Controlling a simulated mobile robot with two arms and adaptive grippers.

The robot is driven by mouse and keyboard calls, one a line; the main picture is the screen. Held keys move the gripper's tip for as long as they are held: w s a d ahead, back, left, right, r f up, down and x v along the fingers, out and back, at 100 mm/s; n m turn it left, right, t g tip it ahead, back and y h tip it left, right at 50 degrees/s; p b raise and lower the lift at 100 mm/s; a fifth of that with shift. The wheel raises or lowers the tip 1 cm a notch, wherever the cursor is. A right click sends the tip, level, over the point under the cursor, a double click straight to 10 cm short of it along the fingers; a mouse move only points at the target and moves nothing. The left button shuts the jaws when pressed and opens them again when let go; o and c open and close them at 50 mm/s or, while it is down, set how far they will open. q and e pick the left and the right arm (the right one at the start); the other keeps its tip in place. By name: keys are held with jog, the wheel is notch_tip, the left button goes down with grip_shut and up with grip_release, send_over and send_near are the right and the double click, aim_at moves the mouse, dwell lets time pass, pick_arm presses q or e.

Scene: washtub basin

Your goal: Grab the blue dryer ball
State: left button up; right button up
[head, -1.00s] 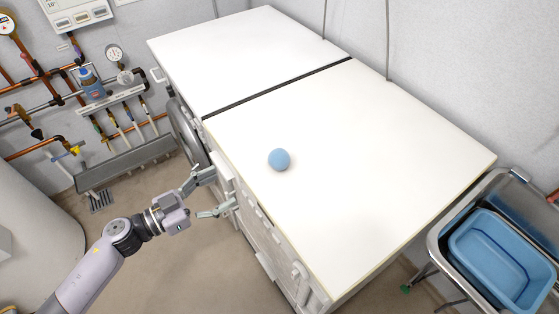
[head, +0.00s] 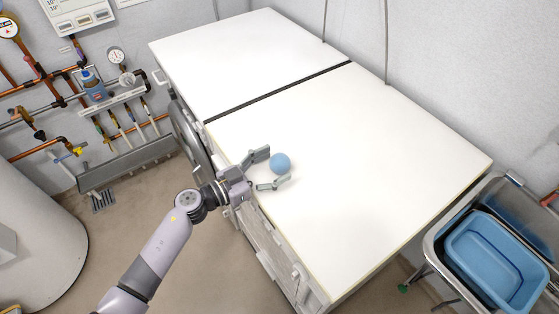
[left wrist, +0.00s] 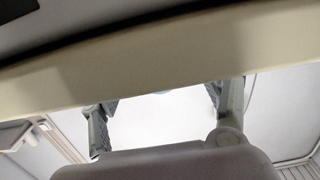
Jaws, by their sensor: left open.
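The blue dryer ball (head: 280,163) rests on the white top (head: 370,150) of the nearer machine, close to its left front edge. My left gripper (head: 273,168) is open over that edge. Its two fingers point toward the ball, which is at or just beyond their tips; I cannot tell whether they touch it. In the left wrist view, my left gripper's (left wrist: 160,112) fingers are spread apart over a bright white surface. Only a faint bluish patch shows between them at the top; a pale band hides what lies beyond. My right gripper is not in view.
A dark gap (head: 280,92) separates the two white tops. A metal basin (head: 432,246) with a blue tub (head: 497,262) stands at the right. Pipes and a shelf with a blue bottle (head: 92,82) line the left wall. The white top around the ball is clear.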

pick_arm(q)
jog(key=x, duration=0.2)
jog(key=shift+w+d, duration=0.2)
jog(key=shift+a, duration=0.1)
jog(key=shift+c, duration=0.6)
jog(key=c, duration=1.1)
